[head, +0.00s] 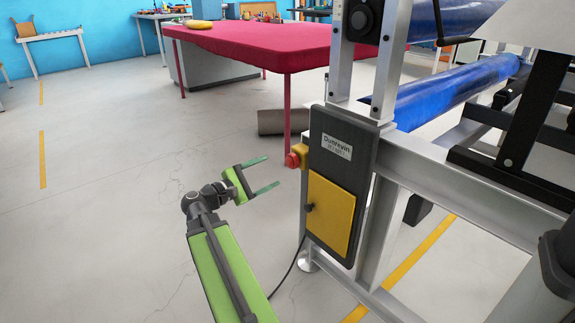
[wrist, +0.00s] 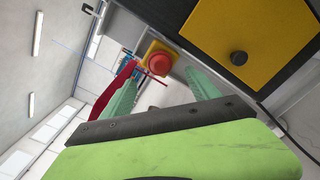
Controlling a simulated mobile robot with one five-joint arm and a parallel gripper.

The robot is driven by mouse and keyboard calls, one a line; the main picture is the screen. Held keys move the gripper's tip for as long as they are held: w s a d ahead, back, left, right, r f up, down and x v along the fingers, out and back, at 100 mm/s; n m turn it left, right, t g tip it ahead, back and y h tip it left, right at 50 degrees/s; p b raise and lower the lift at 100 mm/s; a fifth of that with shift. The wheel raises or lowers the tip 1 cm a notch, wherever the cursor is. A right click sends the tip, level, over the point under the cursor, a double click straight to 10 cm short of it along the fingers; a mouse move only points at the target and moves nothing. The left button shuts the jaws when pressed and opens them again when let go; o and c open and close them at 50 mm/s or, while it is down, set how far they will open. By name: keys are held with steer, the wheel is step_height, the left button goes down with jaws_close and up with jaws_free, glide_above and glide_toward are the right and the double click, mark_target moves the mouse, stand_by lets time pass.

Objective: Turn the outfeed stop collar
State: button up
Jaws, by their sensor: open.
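A red round stop button (head: 292,160) sits in a yellow housing (head: 301,152) on the left side of the dark machine panel. I cannot tell which part is the collar. In the wrist view the red button (wrist: 160,62) and yellow housing (wrist: 152,46) show beyond and between the green fingers. My gripper (head: 272,172) is open and empty, with its two green fingers pointing towards the button from the left. A gap separates the fingertips from the button in the head view.
A yellow door with a dark knob (head: 332,212) is on the panel below the button. The metal machine frame (head: 455,190) with blue rollers (head: 450,88) fills the right. A pink-red table (head: 255,42) stands behind. The floor left of my arm is clear.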

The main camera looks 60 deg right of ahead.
mark_target(287, 164)
steer(key=x, duration=0.8)
steer(key=shift+s+d+f, duration=0.1)
steer(key=shift+d, duration=0.3)
steer(key=c, duration=1.4)
steer(key=shift+o, duration=0.2)
steer(key=shift+m, duration=3.1)
